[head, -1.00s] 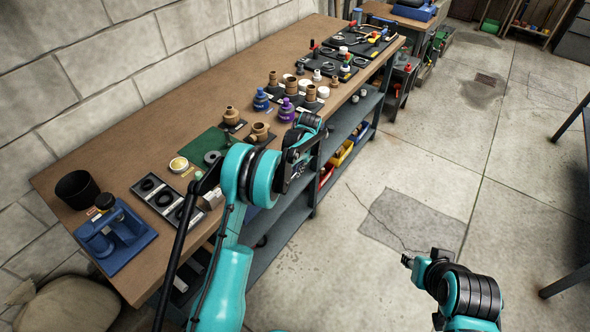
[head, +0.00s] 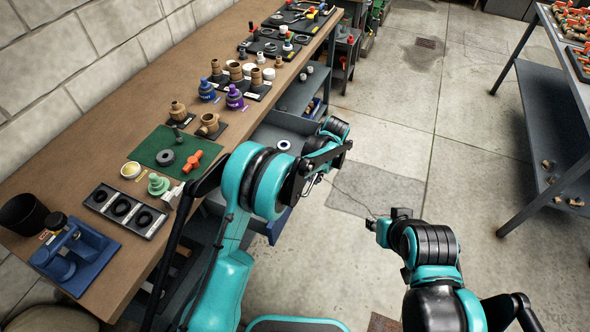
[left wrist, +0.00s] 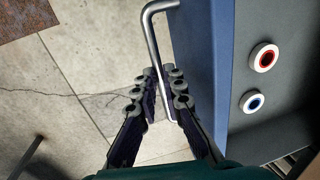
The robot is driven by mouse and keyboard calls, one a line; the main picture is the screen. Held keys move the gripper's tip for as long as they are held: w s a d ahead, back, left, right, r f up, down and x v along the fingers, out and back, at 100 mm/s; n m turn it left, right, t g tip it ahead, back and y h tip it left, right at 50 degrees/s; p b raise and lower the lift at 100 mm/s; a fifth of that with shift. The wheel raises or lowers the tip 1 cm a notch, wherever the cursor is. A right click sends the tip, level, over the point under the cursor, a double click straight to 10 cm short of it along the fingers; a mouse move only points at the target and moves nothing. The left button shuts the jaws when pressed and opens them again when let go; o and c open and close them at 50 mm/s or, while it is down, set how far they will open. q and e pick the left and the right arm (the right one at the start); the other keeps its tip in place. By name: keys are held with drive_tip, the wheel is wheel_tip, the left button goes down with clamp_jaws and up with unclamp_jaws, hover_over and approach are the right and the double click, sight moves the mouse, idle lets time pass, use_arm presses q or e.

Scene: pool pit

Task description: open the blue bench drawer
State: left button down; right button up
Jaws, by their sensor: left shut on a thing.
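The blue bench drawer stands pulled out from under the workbench. Its blue front (left wrist: 205,70) and metal bar handle (left wrist: 152,35) show in the left wrist view. In the head view a corner of the blue front (head: 279,226) shows past my arm, which hides much of the drawer. Two ring-shaped pieces, one with a red centre (left wrist: 265,58) and one with a blue centre (left wrist: 252,102), lie inside on the grey floor. My left gripper (left wrist: 165,85) is shut on the handle; it also shows in the head view (head: 312,184). My right gripper (head: 373,226) is empty over the floor, its jaws too small to judge.
The wooden workbench (head: 150,110) carries a green mat (head: 150,151), a ring tray (head: 100,214), a blue fixture (head: 90,262) and several fittings. Another table (head: 545,60) with a lower shelf stands at the right. The concrete floor between them is open.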

use_arm(q)
drive_tip(key=s+d, duration=0.2)
drive_tip(key=d, duration=0.5)
drive_tip(key=shift+s, duration=0.3)
drive_tip(key=c, duration=1.9)
unclamp_jaws()
drive_tip(key=shift+r, duration=0.1)
drive_tip(key=r, duration=0.4)
drive_tip(key=d+r, duration=0.1)
drive_tip(key=r, duration=0.2)
drive_tip(key=d+r, duration=0.1)
drive_tip(key=r, duration=0.3)
drive_tip(key=shift+s+r, duration=0.3)
drive_tip(key=shift+s, duration=0.05)
